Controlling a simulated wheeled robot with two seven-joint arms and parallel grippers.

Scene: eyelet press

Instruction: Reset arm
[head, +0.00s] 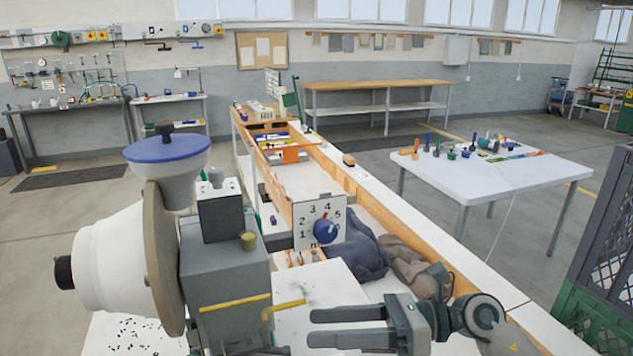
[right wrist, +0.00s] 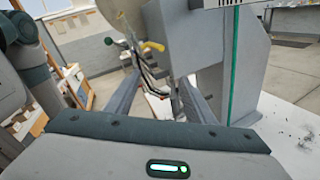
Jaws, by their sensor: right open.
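My right gripper (head: 311,326) is open and empty, low in the head view, to the right of the press and over its white table. The grey eyelet press (head: 228,275) fills the lower left, with a white wheel (head: 112,255) and a blue-topped hopper (head: 167,150). A yellow bent handle (head: 284,308) sticks out from its right side. In the right wrist view the open fingers (right wrist: 160,95) point at the press body (right wrist: 215,60); the yellow handle (right wrist: 153,46) shows beyond them. No contact can be made out. My left gripper is not in view.
A dial panel (head: 320,222) with a blue knob stands behind the press. Dark and brown cloth bundles (head: 355,250) lie on the bench behind my right gripper. A white table (head: 500,172) with small tools stands right. Open floor lies between.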

